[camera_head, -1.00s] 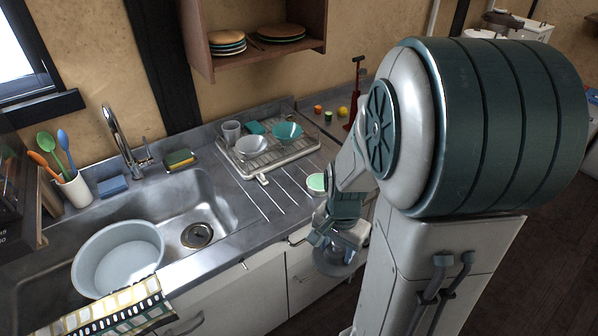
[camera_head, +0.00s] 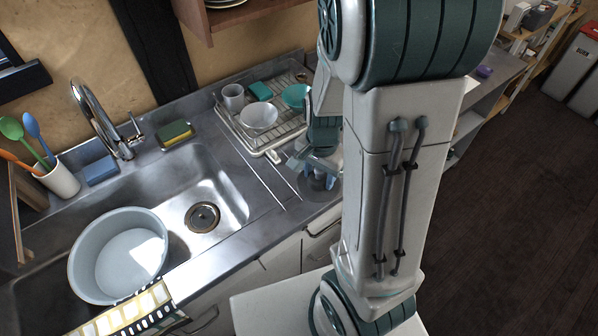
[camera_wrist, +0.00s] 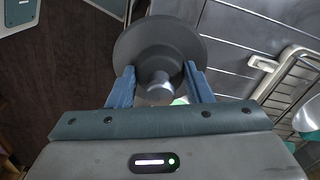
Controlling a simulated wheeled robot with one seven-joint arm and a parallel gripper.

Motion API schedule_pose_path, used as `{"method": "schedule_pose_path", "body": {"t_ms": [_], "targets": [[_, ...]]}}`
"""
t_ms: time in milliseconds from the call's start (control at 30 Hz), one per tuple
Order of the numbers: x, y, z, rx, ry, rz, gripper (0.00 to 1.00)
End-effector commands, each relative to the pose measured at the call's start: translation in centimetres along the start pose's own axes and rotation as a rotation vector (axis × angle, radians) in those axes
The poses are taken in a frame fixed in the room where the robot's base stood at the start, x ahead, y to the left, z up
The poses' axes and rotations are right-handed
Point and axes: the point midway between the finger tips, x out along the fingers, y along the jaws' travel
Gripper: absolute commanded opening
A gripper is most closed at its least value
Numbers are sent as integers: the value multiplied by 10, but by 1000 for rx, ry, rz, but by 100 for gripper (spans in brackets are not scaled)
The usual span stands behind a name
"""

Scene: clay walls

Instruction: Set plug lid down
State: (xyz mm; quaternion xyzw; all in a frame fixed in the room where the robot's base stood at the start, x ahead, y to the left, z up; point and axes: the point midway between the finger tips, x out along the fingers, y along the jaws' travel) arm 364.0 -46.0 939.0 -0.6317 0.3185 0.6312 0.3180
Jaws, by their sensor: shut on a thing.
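The plug lid is a round dark grey disc (camera_wrist: 185,42) with a pale metal knob (camera_wrist: 159,86) in the wrist view. My gripper (camera_wrist: 160,86) is shut on it, with one blue finger on each side of the knob. In the head view the plug lid (camera_head: 317,184) is partly hidden under my gripper (camera_head: 318,168). It appears at the front edge of the counter, right of the drainer grooves. I cannot tell whether it touches the counter.
The steel sink (camera_head: 228,188) with an open drain (camera_head: 203,217) holds a pale basin (camera_head: 160,228). A dish rack (camera_head: 240,135) with a cup and bowls stands behind my gripper. The grooved counter (camera_head: 245,160) between sink and rack is clear.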

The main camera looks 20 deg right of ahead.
Motion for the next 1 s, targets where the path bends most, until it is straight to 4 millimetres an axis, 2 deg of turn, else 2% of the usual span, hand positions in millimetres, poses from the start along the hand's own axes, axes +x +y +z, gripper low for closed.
{"method": "schedule_pose_path", "body": {"t_ms": [200, 400, 600, 833, 1000], "targets": [[24, -38, -2, 1, -1, 3, 21], [40, -66, -4, 4, -1, 2, 21], [49, -76, -4, 6, -1, 1, 21], [77, -75, -4, 8, -3, 3, 21], [86, -75, -4, 7, -1, 0, 21]]}}
